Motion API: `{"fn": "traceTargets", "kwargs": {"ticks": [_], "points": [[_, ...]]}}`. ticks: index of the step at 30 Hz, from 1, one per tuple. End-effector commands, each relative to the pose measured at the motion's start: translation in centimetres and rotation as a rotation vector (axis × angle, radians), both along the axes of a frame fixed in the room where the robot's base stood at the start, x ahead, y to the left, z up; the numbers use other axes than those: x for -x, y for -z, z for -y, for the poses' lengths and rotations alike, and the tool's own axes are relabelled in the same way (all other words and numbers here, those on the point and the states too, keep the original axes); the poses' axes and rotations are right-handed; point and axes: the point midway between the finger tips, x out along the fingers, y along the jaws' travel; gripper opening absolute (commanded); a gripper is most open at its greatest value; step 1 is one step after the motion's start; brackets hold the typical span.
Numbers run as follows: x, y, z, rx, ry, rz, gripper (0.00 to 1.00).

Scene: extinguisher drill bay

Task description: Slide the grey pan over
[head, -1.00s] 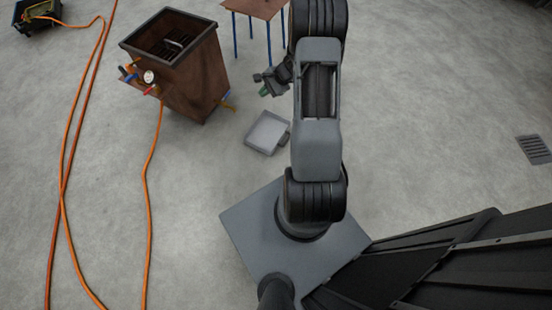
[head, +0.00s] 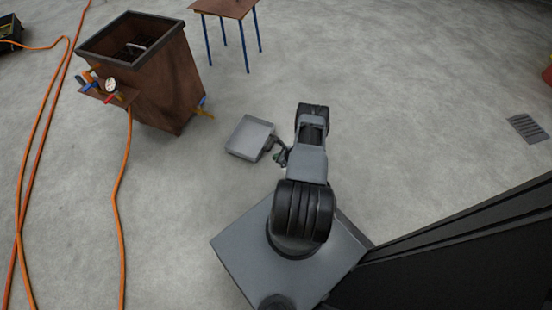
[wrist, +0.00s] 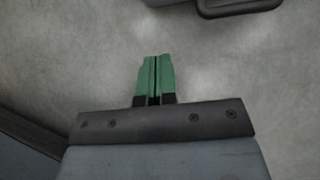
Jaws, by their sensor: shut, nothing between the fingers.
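The grey pan (head: 250,138) is a shallow square tray lying on the concrete floor, right of the rusty bin in the head view. A short dark handle sticks out from its right side. My gripper (head: 281,157) is low beside the pan's right side, near the handle; whether it touches the handle cannot be told there. In the wrist view my gripper's green fingers (wrist: 155,78) are shut together with nothing between them. A dark loop, seemingly the pan's handle (wrist: 240,9), shows at the top edge, apart from the fingertips.
A rusty open-topped bin (head: 150,85) with a gauge and valves stands left of the pan. An orange hose (head: 121,200) runs along the floor at left. A small blue-legged table (head: 226,8) stands behind. A floor drain (head: 527,128) lies right.

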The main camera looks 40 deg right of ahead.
Motion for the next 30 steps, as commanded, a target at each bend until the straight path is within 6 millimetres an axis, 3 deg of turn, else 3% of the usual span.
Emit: {"fn": "traceTargets", "kwargs": {"ticks": [1,11,18,30], "points": [[-0.6,1.3,-0.5,0.0,-0.005,-0.001,0.0],[-4.5,5.4,-2.2,0.001,-0.004,0.0,0.0],[-7.0,4.9,-3.4,0.001,-0.003,0.001,0.0],[-7.9,4.7,-3.8,0.0,-0.001,0.0,0.0]]}}
